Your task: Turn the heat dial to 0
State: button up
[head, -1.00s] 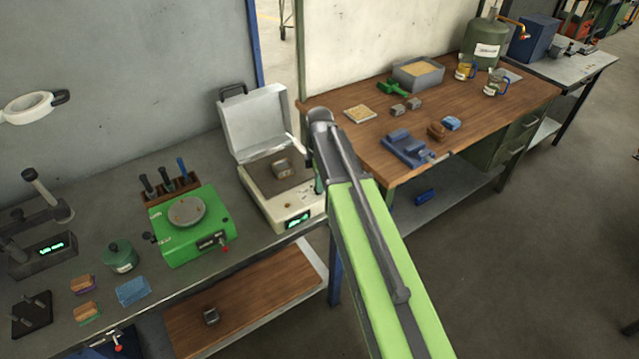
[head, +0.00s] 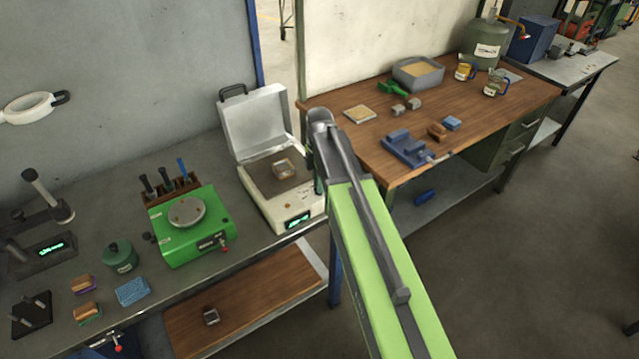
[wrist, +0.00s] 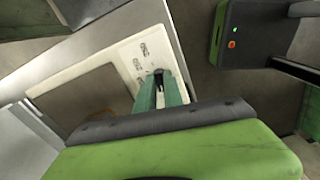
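The cream furnace (head: 270,214) stands at the right end of the grey bench with its lid (head: 257,125) raised. A metal-looking block (head: 284,168) sits in its brown chamber. A small brown round part (head: 288,206) and a lit green display (head: 298,219) show on its front; the digits are too small to read. In the wrist view, my gripper (wrist: 159,78) reaches down to the cream panel (wrist: 128,52). Its two green fingers are close together, with a small dark thing at their tips. I cannot tell whether this is the heat dial or whether they grip it. My arm hides the furnace's right side in the head view.
A green hot-plate-like device (head: 192,238) stands left of the furnace, with a tool rack (head: 172,190) behind it. A wooden table (head: 470,108) with a blue vise-like tool (head: 405,148) stands right of my arm. Open floor lies at the lower right.

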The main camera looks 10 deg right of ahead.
jog(key=o, duration=0.3)
notch_tip(320, 180, up, 17)
jog(key=p, duration=1.7)
jog(key=shift+r, duration=0.2)
